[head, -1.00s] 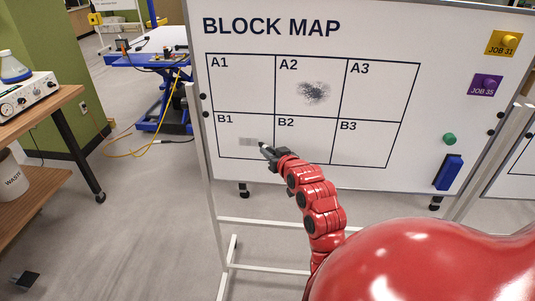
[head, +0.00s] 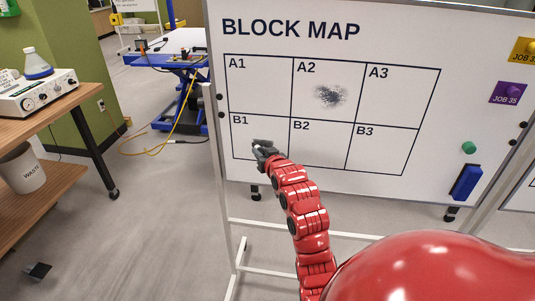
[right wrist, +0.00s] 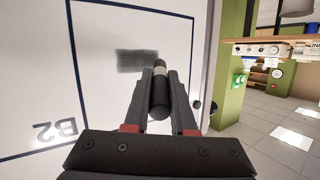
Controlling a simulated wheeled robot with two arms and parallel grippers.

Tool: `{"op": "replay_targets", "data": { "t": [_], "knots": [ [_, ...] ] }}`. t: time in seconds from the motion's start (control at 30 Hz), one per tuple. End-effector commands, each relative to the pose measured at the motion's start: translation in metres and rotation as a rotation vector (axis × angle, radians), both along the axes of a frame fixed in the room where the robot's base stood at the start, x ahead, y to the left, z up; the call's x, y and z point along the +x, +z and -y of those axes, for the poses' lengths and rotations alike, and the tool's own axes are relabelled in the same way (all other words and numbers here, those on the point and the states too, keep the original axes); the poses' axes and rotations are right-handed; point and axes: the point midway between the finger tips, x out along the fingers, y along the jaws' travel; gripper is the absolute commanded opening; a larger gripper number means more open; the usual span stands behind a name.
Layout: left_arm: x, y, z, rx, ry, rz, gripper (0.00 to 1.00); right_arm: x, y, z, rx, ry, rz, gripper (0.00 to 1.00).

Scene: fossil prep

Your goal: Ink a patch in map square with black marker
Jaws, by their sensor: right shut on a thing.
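The white block map board (head: 290,200) has a grid of labelled squares. Square B1 (head: 240,137) is at its lower left. My right gripper (head: 263,150) is in front of B1, shut on a dark marker (right wrist: 158,92) with a pale band. In the right wrist view, which sees the board upside down, a grey shaded patch (right wrist: 137,60) lies inside B1. The marker's tip is at the patch's right edge there; I cannot tell whether it touches the board. In the head view my gripper hides the patch. My left gripper is not in view.
A black smudge (head: 330,95) marks square A2. A blue eraser-like block (head: 466,182), a green round magnet (head: 469,148) and yellow and purple job tags are on the board's right.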

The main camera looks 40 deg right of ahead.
Motion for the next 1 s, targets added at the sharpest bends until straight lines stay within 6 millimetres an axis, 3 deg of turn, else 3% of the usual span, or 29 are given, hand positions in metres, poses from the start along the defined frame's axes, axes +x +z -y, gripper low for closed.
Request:
{"op": "replay_targets", "data": {
  "t": [0.43, 1.0],
  "knots": [
    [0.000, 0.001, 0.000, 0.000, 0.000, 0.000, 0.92, -0.002, 0.000, -0.005, 0.001, 0.001, -0.001, 0.00],
    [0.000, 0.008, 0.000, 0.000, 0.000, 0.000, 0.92, -0.038, 0.000, -0.047, 0.001, 0.001, 0.000, 0.00]
  ]
}}
